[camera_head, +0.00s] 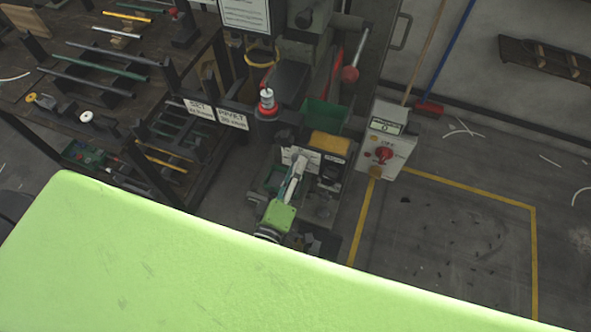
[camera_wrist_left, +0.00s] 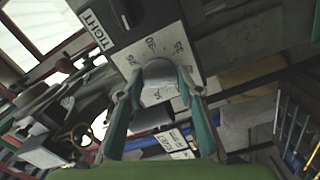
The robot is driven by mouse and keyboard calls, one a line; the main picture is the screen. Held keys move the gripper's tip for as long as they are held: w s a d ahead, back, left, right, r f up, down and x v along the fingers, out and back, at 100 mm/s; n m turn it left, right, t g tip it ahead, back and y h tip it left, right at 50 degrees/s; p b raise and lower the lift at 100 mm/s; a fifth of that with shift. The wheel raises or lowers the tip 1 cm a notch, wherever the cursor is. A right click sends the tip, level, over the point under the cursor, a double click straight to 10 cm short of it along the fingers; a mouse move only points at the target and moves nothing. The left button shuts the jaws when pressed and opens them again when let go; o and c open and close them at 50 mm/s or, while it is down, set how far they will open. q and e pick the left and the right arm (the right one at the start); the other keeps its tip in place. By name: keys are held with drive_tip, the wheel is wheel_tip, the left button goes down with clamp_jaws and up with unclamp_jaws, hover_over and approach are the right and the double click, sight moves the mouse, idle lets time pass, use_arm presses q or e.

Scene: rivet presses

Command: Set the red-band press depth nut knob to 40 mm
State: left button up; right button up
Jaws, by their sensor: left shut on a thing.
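The depth nut knob (camera_wrist_left: 160,70) is a rounded grey piece in front of a white scale plate (camera_wrist_left: 168,31) in the left wrist view. Marks 30 and 35 are readable beyond the knob; other marks are partly covered, and I cannot tell its setting. My left gripper (camera_wrist_left: 160,84) has its two teal fingers on either side of the knob, shut on it. In the head view the left gripper (camera_head: 293,178) reaches to the white plate (camera_head: 291,155); the knob is hidden there. My right gripper is not in view.
A yellow-topped block (camera_head: 330,142) and a green bin (camera_head: 325,115) stand close to the gripper. A control box (camera_head: 385,150) with a red knob stands to the right.

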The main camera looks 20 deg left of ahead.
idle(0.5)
use_arm(q)
drive_tip(key=o, duration=1.1)
drive_tip(key=s, duration=1.2)
drive_tip(key=shift+a, duration=0.25)
